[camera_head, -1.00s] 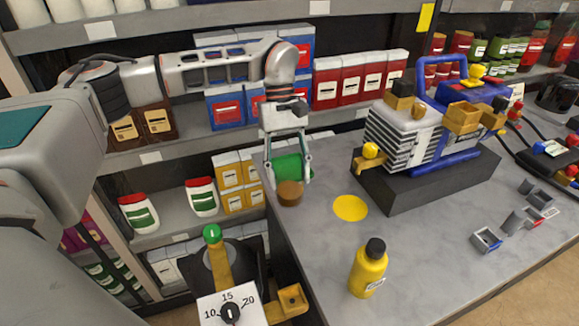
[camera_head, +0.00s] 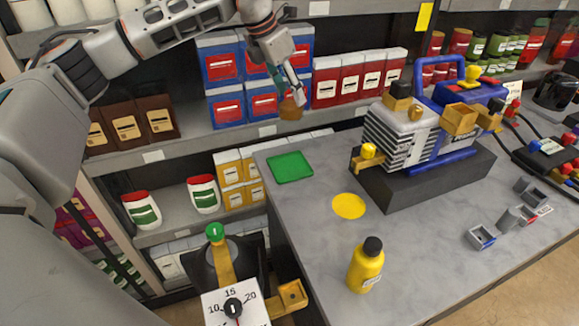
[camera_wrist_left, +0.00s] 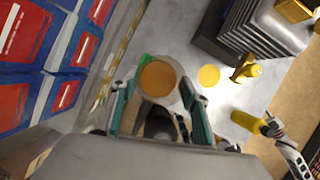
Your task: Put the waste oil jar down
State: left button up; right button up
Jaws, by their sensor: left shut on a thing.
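My left gripper (camera_head: 287,95) is shut on the waste oil jar (camera_head: 291,109), a small jar with an orange-brown face. In the head view it is raised and tilted, in front of the shelves beyond the table's far left corner. In the left wrist view the jar (camera_wrist_left: 158,78) sits between the two green-edged fingers, its round brown face toward the camera. A green square (camera_head: 290,167) lies bare on the table corner; the jar hides most of it in the wrist view. A yellow disc (camera_head: 349,206) lies bare to its right.
A vacuum pump (camera_head: 410,135) stands on a dark block (camera_head: 420,185). A yellow bottle (camera_head: 366,268) stands near the table's front left. Small grey holders (camera_head: 482,237) lie at the right. Blue-and-red boxes (camera_head: 226,105) fill the shelf beside the gripper.

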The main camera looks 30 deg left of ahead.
pick_arm(q)
jog(key=shift+w+a+r+n, duration=0.25)
jog(key=shift+r+n, duration=0.1)
jog(key=shift+n, duration=0.15)
jog(key=shift+f+y, duration=0.15)
jog(key=shift+y, duration=0.15)
jog(key=p, duration=0.1)
send_over(288, 168)
notch_tip(288, 168, down, 20)
jog(key=shift+r, duration=0.25)
jog(key=o, duration=1.3)
jog(key=shift+f, duration=0.15)
jog(key=b+v, duration=0.1)
jog(key=v, duration=1.1)
jog(key=shift+s, duration=0.15)
